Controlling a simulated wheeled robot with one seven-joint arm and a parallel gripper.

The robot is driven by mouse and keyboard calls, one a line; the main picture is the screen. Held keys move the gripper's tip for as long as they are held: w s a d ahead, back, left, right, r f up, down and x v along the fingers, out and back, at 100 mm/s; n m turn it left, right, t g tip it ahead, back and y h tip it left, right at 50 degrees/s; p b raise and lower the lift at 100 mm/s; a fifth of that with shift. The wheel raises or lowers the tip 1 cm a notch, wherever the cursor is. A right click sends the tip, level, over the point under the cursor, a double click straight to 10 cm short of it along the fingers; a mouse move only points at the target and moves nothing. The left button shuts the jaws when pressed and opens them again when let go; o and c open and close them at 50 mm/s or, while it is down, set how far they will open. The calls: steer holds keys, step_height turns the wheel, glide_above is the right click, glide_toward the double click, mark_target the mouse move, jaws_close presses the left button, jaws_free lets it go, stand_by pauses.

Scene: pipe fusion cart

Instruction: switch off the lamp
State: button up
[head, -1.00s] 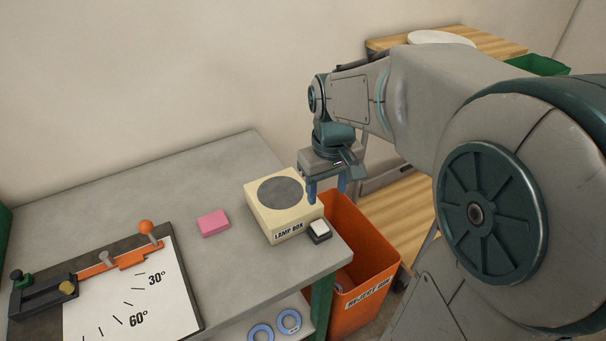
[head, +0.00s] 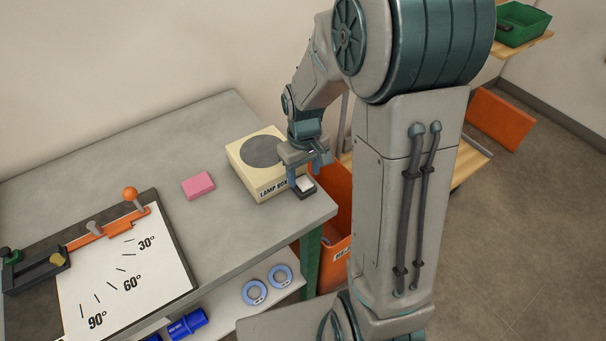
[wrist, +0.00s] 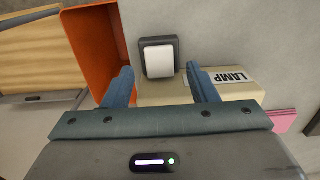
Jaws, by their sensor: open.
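The lamp box (head: 249,183) is a cream box with a dark round disc on top and a "LAMP BOX" label, near the right end of the bench. A white rocker switch in a black frame (head: 305,187) sits at its front right. In the wrist view the switch (wrist: 158,62) shows beyond and between my two blue fingers. My gripper (head: 302,172) is above the switch and the right edge of the box, open and empty. It also shows in the wrist view (wrist: 160,82). I cannot tell whether the fingertips touch anything. The lamp's disc looks dark.
A pink block (head: 198,186) lies left of the lamp box. An angle board with orange arm (head: 115,229) fills the bench's left. An orange reject bin (head: 333,206) stands beside the bench's right edge. Blue rings (head: 255,292) lie on the lower shelf.

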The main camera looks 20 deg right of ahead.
steer(key=shift+f, duration=0.95)
steer(key=c, duration=1)
